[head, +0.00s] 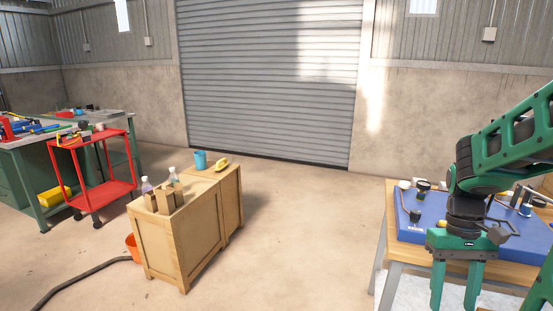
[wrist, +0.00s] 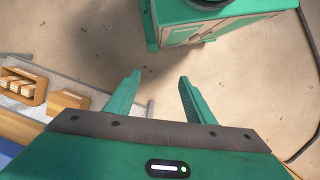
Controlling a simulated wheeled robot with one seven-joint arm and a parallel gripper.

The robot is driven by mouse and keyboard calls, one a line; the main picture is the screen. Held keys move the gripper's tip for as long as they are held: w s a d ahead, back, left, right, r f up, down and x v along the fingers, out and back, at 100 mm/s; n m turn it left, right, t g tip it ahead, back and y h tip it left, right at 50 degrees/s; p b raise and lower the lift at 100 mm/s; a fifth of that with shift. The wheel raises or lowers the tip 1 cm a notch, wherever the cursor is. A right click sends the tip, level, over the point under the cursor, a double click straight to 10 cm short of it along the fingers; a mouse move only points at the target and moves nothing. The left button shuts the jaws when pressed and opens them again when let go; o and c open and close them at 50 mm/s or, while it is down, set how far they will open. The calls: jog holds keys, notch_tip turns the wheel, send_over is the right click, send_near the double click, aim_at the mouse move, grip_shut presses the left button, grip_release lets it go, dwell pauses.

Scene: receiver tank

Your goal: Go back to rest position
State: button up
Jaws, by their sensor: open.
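My gripper (head: 455,290) is green and points straight down at the right of the head view. Its two fingers are apart with nothing between them. It hangs in front of the near left edge of a wooden-topped table (head: 413,258). In the wrist view my gripper (wrist: 158,85) shows both fingers spread over bare concrete floor, with my green base beyond them.
The table carries a blue mat (head: 408,228) with several small parts. In the wrist view, a low shelf (wrist: 75,85) holds small boxes. Wooden crates (head: 180,245) stand mid-left, a red cart (head: 105,190) further left. Open floor lies between crates and table.

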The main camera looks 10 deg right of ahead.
jog(key=s+a+r+m+t, duration=0.2)
jog(key=s+a+r+t, duration=0.1)
jog(key=s, duration=0.3)
jog(key=shift+a+r+m+h, duration=0.3)
jog(key=shift+a+r+m, duration=0.1)
jog(key=shift+a, duration=0.35)
jog(key=shift+s, duration=0.1)
jog(key=shift+w+f, duration=0.25)
jog(key=shift+w, duration=0.3)
